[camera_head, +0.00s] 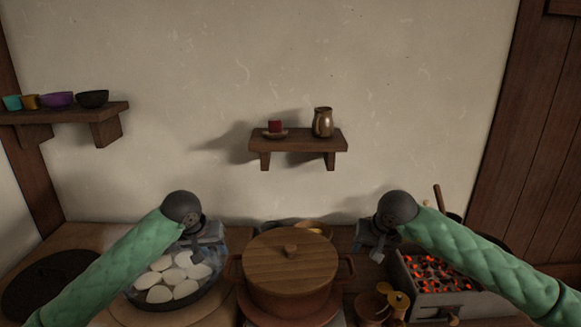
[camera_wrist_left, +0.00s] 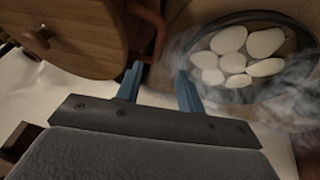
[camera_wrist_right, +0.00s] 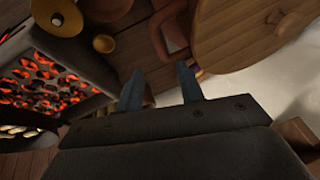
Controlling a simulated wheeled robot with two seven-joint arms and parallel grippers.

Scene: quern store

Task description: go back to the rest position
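My left gripper (camera_head: 201,252) is over the right part of the pan of pale round pieces, left of the lidded pot (camera_head: 290,262). In the left wrist view its two blue fingers (camera_wrist_left: 160,90) are apart with nothing between them. My right gripper (camera_head: 374,248) is between the pot and the brazier of glowing coals. In the right wrist view its fingers (camera_wrist_right: 158,90) are apart and empty. Both arms reach in from the sides, bent at dark round joints.
The pan (camera_head: 178,304) steams at the left; a dark round plate (camera_head: 45,285) lies further left. The brazier (camera_head: 440,311) glows at the right, with small brass vessels (camera_head: 398,300) beside it. A wall shelf (camera_head: 300,147) holds a red cup (camera_head: 275,126) and a jug (camera_head: 322,122); a left shelf (camera_head: 60,117) holds several bowls.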

